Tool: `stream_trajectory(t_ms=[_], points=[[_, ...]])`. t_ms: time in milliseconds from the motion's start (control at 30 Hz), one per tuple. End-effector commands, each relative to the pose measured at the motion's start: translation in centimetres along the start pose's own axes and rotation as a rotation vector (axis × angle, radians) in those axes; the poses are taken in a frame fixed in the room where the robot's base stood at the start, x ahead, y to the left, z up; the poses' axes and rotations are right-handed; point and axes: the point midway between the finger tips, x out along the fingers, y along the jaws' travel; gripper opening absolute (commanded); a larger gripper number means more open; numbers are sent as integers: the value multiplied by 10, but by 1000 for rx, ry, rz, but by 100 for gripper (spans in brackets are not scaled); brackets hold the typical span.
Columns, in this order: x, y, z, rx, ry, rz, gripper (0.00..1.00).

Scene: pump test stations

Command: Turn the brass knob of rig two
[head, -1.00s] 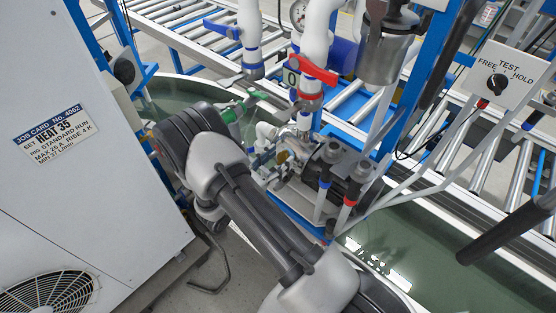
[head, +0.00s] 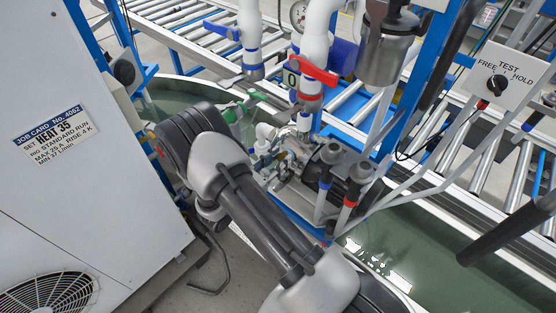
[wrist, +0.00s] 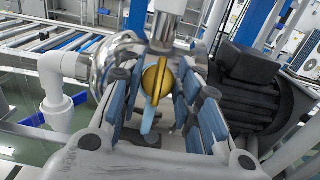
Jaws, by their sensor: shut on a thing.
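The brass knob (wrist: 157,76) shows in the middle of the wrist view, just below a grey vertical pipe fitting and in front of a shiny metal pump body (wrist: 112,62). A bright ridge runs nearly upright across its face. My gripper (wrist: 158,95) has its blue-padded fingers on both sides of the knob and is shut on it. A pale blue strip stands below the knob, between the fingers. In the head view my arm reaches down to the pump area, and I cannot make out the knob there.
A dark ribbed motor (wrist: 250,90) stands close on the right in the wrist view. A grey cabinet (head: 80,190) fills the left. A FREE/TEST/HOLD switch panel (head: 500,77) is at right.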

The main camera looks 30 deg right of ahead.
Motion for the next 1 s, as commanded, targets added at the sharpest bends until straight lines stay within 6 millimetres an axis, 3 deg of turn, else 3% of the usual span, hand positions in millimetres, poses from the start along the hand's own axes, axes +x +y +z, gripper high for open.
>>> stream_trajectory(t_ms=[367, 1000], points=[[0, 1, -2, 79, 0, -45, 7], [0, 2, -1, 569, 0, -327, 7]])
